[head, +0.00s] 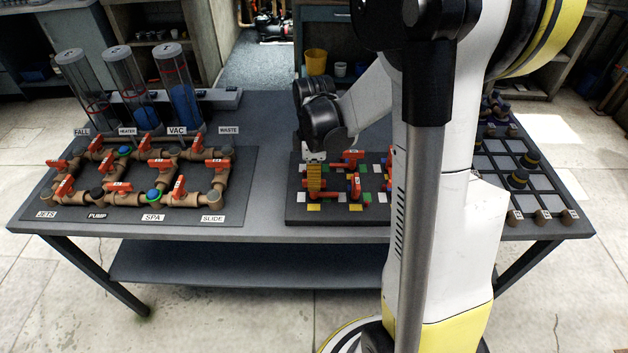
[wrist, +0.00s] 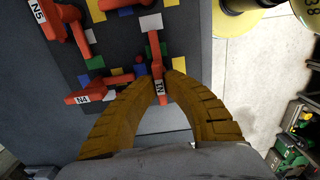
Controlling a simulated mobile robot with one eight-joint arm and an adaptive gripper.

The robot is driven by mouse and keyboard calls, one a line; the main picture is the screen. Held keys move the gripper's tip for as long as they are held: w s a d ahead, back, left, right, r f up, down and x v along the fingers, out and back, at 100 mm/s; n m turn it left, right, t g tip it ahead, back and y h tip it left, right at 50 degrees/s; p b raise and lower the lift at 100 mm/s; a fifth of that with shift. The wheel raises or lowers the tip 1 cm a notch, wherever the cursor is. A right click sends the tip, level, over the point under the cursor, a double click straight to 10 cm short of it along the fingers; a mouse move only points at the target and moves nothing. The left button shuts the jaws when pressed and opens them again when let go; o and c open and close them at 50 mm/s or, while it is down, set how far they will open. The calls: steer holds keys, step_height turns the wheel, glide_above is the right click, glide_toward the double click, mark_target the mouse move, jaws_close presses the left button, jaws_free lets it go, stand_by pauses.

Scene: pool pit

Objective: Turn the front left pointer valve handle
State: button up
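The pointer valve board (head: 296,205) is dark, with red handles and coloured squares, and lies mid-table. My gripper (head: 314,192) reaches down at its front left corner in the head view, hiding the handle there. In the wrist view, my gripper's yellow-brown fingers (wrist: 164,76) straddle a red pointer handle (wrist: 155,48) with a white tag. The handle runs between the fingertips, and its tagged end lies between the fingers. The tips are close to its sides; whether both touch it is unclear. A handle tagged N4 (wrist: 105,90) is beside the left finger.
Another red handle, N5 (wrist: 51,20), is farther off. A pipe valve board (head: 232,208) with red handles and clear cylinders (head: 130,85) stands at the left. A panel with dark knobs (head: 520,178) is at the right. Bare table (head: 270,170) separates the left and middle boards.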

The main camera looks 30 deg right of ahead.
steer(key=o, duration=0.4)
step_height(320, 180, up, 12)
stand_by(0.4)
stand_by(0.3)
